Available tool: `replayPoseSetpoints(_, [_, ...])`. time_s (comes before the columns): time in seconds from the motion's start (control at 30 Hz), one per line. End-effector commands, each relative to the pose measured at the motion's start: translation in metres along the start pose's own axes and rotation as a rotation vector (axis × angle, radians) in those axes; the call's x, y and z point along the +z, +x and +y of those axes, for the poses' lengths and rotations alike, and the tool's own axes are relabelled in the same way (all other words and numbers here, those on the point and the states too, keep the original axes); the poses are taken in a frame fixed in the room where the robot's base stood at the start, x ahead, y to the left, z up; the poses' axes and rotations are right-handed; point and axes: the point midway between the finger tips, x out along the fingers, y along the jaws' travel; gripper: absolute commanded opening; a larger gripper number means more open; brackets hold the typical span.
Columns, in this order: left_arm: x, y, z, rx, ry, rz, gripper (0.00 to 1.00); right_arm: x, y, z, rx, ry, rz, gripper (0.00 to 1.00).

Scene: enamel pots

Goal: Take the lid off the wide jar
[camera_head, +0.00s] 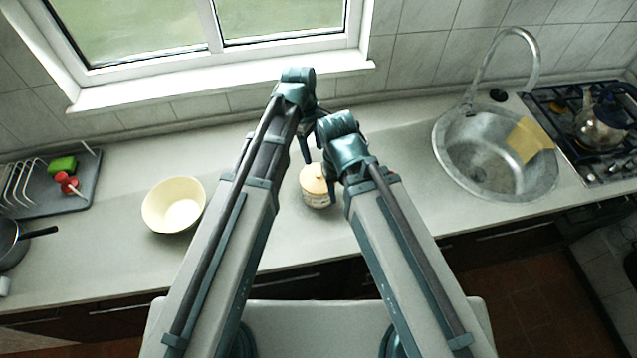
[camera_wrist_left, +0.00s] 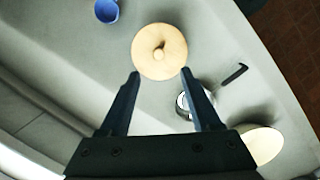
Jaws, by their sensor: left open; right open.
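The wide jar (camera_head: 317,199) stands upright on the counter between my two arms. Its round tan lid (camera_head: 313,178) is on top, and in the left wrist view the lid (camera_wrist_left: 150,62) shows from above with a small centre knob. My left gripper (camera_head: 309,150) is just behind the jar in the head view. In the left wrist view its fingers (camera_wrist_left: 160,73) are spread and empty, with the lid ahead of and between the tips. My right gripper (camera_head: 329,182) is beside the jar's right side, its fingers mostly hidden by its wrist; contact cannot be told.
A cream bowl (camera_head: 174,205) stands left of my left arm. The left wrist view shows a blue cup (camera_wrist_left: 106,11) and a metal vessel (camera_wrist_left: 184,104) near the lid. A dish rack (camera_head: 75,190) is far left; a sink (camera_head: 470,165) and kettle (camera_head: 598,128) are right.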

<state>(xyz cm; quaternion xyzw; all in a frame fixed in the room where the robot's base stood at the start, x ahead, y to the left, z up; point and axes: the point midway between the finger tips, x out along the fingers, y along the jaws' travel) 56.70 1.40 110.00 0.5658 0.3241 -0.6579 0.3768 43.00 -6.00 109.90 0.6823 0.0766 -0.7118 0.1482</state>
Motion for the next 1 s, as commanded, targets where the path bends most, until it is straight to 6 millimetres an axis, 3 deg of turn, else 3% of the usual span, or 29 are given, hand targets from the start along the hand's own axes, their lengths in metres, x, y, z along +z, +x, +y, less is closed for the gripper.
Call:
replayPoseSetpoints(0.03, [-0.001,0.015,0.000,0.000,0.000,0.000,0.64,-0.001,0.015,-0.001,0.001,-0.002,0.000,0.50])
replayPoseSetpoints(0.2, [-0.001,0.038,0.000,0.000,0.000,0.000,0.64,-0.002,0.038,-0.003,0.002,-0.007,0.000,0.50])
replayPoseSetpoints(0.63, [0.000,0.050,0.001,0.000,0.000,0.000,0.64,-0.003,0.049,-0.004,0.002,-0.011,0.000,0.50])
replayPoseSetpoints(1.0, [-0.002,0.093,0.002,0.000,0.001,0.000,0.64,-0.005,0.091,-0.008,0.003,-0.013,0.000,0.50])
